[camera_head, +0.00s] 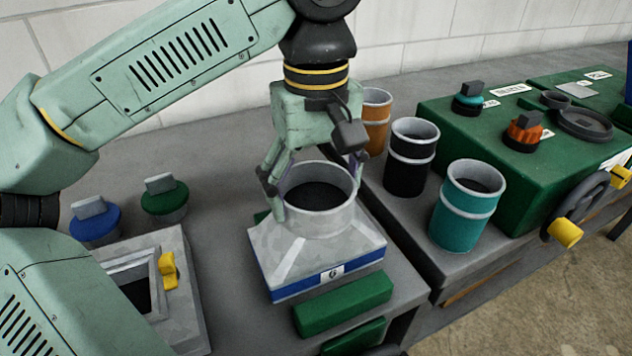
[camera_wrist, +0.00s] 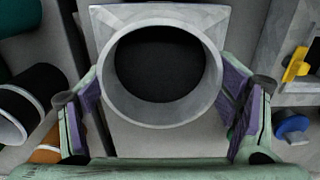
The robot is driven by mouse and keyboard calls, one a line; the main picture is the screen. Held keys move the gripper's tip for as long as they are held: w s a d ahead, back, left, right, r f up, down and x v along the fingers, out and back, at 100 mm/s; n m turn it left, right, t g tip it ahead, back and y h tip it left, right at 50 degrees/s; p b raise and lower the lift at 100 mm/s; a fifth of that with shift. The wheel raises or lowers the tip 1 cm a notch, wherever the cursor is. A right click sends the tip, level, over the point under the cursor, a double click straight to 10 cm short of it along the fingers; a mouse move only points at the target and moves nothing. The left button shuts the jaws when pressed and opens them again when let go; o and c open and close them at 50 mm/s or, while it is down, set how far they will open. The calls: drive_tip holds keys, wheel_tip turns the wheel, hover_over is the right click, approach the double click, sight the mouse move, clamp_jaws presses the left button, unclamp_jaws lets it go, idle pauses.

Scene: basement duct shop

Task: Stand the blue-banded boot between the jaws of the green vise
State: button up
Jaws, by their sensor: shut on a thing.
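The blue-banded boot (camera_head: 317,245) is a grey sheet-metal piece with a round collar on a flared square base, and a blue band runs around the bottom edge. It is upright, collar up. My gripper (camera_head: 318,190) is shut on its collar from above, with a finger on each side. In the wrist view the fingers' purple pads flank the collar (camera_wrist: 160,118). Whether the base rests on anything is hidden.
Orange (camera_head: 376,120), black (camera_head: 410,160) and teal (camera_head: 467,205) cans stand to the right. Beyond them is a green machine (camera_head: 450,110) with a handwheel (camera_head: 580,205). At left are blue-based (camera_head: 95,222) and green-based (camera_head: 164,199) pieces and a grey box (camera_head: 185,300) with a yellow latch.

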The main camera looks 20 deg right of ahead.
sight(317, 205)
drive_tip(key=shift+f+b, duration=0.6)
drive_tip(key=shift+f, duration=0.25)
drive_tip(key=o, duration=1.9)
wheel_tip(317, 205, up, 8)
drive_tip(key=shift+f, duration=0.25)
drive_tip(key=shift+s, duration=0.1)
